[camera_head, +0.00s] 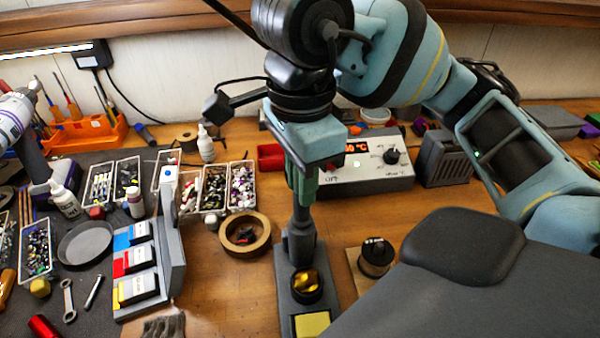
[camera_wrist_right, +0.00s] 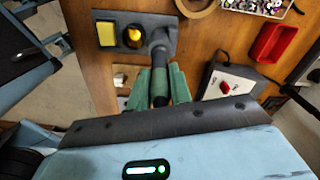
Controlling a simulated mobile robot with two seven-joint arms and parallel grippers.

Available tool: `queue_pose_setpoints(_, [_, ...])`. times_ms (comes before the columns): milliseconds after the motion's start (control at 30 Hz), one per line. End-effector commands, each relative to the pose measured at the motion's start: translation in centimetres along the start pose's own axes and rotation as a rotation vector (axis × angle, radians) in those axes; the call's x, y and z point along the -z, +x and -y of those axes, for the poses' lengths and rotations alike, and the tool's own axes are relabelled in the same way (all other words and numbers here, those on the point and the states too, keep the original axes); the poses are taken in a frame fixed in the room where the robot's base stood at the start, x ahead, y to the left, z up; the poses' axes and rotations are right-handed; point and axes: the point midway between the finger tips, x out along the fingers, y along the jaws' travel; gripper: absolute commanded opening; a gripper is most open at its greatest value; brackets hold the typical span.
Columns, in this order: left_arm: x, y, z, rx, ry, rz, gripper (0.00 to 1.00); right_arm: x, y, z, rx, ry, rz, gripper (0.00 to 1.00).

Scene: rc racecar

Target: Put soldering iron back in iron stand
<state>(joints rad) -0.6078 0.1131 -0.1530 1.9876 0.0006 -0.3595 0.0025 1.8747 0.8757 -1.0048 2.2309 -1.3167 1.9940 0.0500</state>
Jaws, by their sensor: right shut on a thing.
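The iron stand (camera_head: 290,318) is a dark grey base on the wooden bench, with a yellow sponge and a cup of brass wool. It also shows at the top of the right wrist view (camera_wrist_right: 120,18). My right gripper (camera_head: 304,188) points down above the stand's holder. In the wrist view its green fingers (camera_wrist_right: 160,92) are shut around the dark handle of the soldering iron (camera_wrist_right: 160,82). The handle lines up with the stand's holder (camera_wrist_right: 158,42) and meets it in the picture. The iron's tip is hidden, so I cannot tell how deep it sits. My left gripper is not in view.
A soldering station (camera_head: 365,178) with a lit red display stands behind the stand. A tape roll (camera_head: 245,247) lies left of it, and a small round dark part (camera_head: 376,255) to the right. Part trays (camera_head: 240,187) and tools crowd the left side.

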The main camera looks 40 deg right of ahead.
Motion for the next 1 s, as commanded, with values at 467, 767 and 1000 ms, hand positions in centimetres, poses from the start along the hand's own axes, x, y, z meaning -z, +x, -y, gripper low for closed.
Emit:
queue_pose_setpoints(467, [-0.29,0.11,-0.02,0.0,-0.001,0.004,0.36,0.01,0.35,-0.01,0.001,0.0,0.0,0.0])
queue_pose_setpoints(767, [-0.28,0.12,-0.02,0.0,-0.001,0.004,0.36,0.0,0.35,-0.01,0.001,0.0,0.0,0.46])
queue_pose_setpoints(1000, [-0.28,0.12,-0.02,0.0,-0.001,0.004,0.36,0.0,0.36,-0.02,0.0,0.0,0.0,0.64])
